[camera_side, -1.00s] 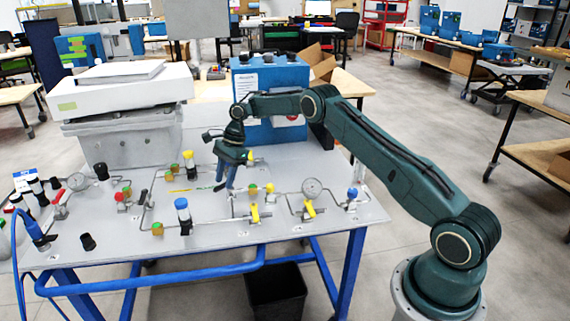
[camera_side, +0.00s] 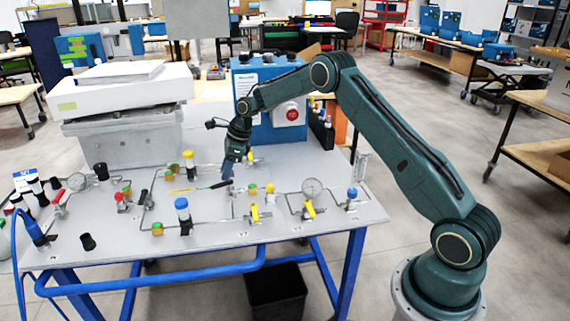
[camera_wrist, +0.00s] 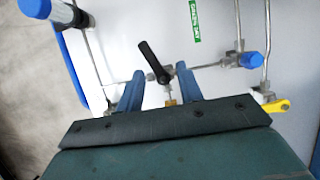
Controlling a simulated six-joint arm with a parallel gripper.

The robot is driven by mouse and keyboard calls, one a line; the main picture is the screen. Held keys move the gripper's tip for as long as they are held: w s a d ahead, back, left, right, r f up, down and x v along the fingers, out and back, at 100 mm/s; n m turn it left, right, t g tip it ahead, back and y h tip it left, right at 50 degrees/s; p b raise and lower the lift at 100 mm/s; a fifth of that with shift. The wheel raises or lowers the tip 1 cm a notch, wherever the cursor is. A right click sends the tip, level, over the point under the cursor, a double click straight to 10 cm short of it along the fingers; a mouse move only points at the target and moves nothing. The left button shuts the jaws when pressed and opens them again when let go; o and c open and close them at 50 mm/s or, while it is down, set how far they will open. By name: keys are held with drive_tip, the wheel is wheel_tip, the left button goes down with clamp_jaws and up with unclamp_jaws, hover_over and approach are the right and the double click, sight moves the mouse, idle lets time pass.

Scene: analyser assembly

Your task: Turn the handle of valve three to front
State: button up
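A valve with a long black lever handle (camera_side: 214,185) sits on the grey panel just below my gripper (camera_side: 227,172); I cannot read a number that marks it as valve three. In the wrist view the black handle (camera_wrist: 152,60) slants up and left from its brass-coloured stem. My gripper (camera_wrist: 160,78) is open, with one blue finger on each side of the handle's lower end. Whether a finger touches the handle I cannot tell. In the side view the fingers overlap and point down.
Yellow valve handles (camera_side: 254,213) and (camera_side: 309,208) stand to the right and front. A blue box (camera_side: 270,120) stands behind. A green label (camera_wrist: 195,20) lies beyond the handle.

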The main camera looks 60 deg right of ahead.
drive_tip(key=v, duration=1.1)
drive_tip(key=s+a+r+n, duration=0.4)
drive_tip(key=s+r+n, duration=0.1)
drive_tip(key=s+r, duration=0.1)
drive_tip(key=s+a+r+n+h, duration=0.1)
drive_tip(key=s+a+r+n, duration=0.3)
drive_tip(key=s+r+n, duration=0.1)
drive_tip(key=shift+s+a+r+t, duration=0.3)
drive_tip(key=shift+s+r, duration=0.45)
drive_tip(key=shift+r, duration=0.55)
drive_tip(key=m+g+h, duration=0.2)
drive_tip(key=m+g, duration=0.2)
drive_tip(key=m, duration=0.2)
hover_over(218, 184)
wheel_tip(218, 184, down, 13)
drive_tip(key=shift+r, duration=0.2)
drive_tip(key=shift+s+f, duration=0.1)
